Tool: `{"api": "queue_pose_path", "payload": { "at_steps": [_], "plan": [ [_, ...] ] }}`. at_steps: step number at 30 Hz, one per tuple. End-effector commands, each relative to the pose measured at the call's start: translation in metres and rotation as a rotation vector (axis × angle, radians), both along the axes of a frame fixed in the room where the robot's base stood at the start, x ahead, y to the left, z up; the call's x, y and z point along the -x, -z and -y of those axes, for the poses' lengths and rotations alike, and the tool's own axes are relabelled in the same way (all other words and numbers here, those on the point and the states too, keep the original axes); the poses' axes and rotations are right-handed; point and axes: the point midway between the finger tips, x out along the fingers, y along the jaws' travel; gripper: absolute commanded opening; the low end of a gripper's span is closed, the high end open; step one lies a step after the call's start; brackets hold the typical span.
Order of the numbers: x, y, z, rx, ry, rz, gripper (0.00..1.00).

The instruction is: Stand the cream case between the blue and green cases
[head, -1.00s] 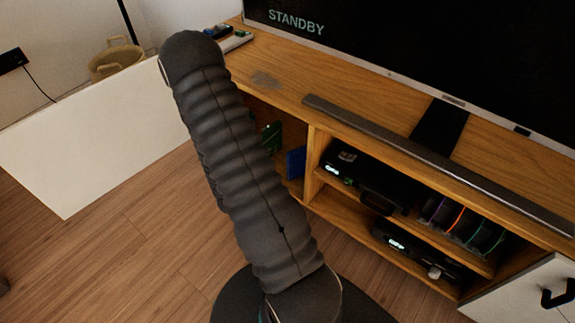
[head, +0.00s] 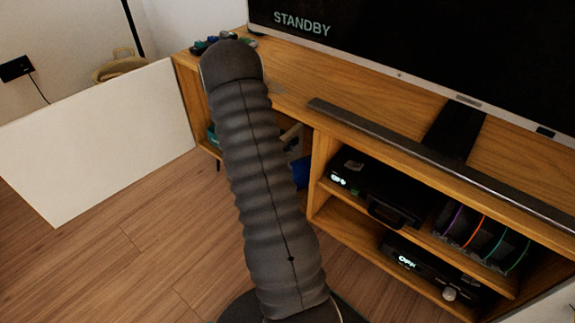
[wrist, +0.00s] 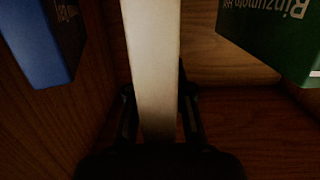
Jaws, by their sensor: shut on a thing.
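In the wrist view, the cream case (wrist: 153,60) stands on edge between the two dark fingers of my gripper (wrist: 160,110), which is shut on it. The blue case (wrist: 40,40) is on its left and the green case (wrist: 275,40) on its right, each with a visible gap to the cream case. Wood shows below and behind them. In the head view, part of the blue case (head: 301,172) shows inside the left bay of the wooden cabinet (head: 310,205). My arm hides most of that bay and my gripper there.
A black box (head: 375,185) and another device (head: 425,270) sit on the right shelves, beside several upright discs with coloured edges (head: 485,235). A long bar (head: 440,165) and a television (head: 440,50) stand on top. A white panel (head: 95,140) is at left.

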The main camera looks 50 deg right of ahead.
Motion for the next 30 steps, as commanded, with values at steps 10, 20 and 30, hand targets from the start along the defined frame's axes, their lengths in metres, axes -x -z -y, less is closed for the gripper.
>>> {"api": "queue_pose_path", "payload": {
  "at_steps": [10, 20, 30],
  "plan": [
    [-0.001, 0.035, -0.001, 0.001, -0.002, 0.0, 0.0],
    [-0.001, 0.065, -0.001, 0.003, -0.004, 0.002, 0.0],
    [-0.001, 0.068, -0.001, 0.002, -0.004, 0.002, 0.25]
  ]
}}
